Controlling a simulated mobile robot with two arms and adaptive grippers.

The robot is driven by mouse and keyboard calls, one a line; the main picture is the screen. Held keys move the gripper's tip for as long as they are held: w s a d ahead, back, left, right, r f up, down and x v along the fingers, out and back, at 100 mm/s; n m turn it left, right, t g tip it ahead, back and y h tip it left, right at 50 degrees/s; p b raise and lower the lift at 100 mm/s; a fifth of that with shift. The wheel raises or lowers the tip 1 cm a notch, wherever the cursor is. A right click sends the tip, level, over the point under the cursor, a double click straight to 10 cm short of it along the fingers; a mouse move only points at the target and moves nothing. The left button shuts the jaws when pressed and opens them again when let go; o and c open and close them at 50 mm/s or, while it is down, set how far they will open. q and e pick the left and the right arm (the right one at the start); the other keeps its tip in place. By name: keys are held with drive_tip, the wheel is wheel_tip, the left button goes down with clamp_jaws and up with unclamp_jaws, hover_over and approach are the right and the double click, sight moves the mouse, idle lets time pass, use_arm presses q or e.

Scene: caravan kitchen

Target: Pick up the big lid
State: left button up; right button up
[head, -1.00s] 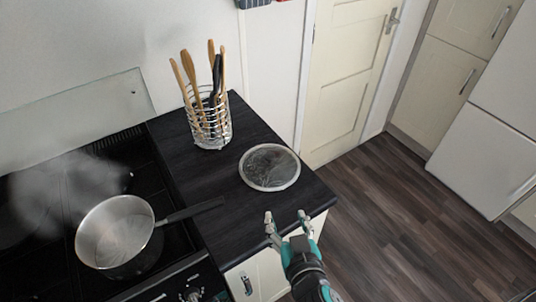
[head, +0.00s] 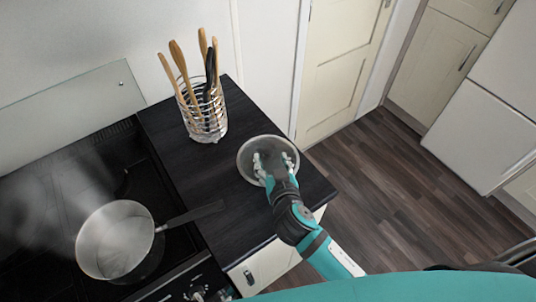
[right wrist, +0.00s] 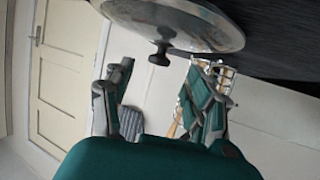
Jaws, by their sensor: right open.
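The big lid (head: 266,143) is a round glass lid with a metal rim, lying on the dark counter right of the pot. In the right wrist view the lid (right wrist: 185,22) shows at the top, its dark knob (right wrist: 160,53) pointing towards my gripper. My right gripper (head: 272,158) is over the lid, its fingers open and spread. In the right wrist view the gripper (right wrist: 160,72) has one finger on each side of the knob's line, with a gap between them and the knob. My left gripper is not in view.
A steel pot (head: 115,240) steams on the black hob (head: 50,200), its dark handle reaching over the counter. A wire holder (head: 207,118) with several utensils stands behind the lid. The counter (head: 190,175) between pot and lid is clear. The floor (head: 385,190) lies to the right.

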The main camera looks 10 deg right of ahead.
sight(268, 151)
drive_tip(key=shift+w+p, duration=0.55)
drive_tip(key=shift+w, duration=0.35)
drive_tip(key=p+x, duration=0.1)
drive_tip(key=x, duration=0.2)
drive_tip(key=shift+w+d+f, duration=0.1)
drive_tip(key=shift+w+f, duration=0.3)
drive_tip(key=shift+w, duration=0.05)
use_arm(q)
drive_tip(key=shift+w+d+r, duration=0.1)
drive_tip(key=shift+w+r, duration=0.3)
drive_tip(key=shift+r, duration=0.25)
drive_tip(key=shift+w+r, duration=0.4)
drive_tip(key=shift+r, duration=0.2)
use_arm(e)
drive_tip(key=shift+c, duration=0.3)
clamp_jaws()
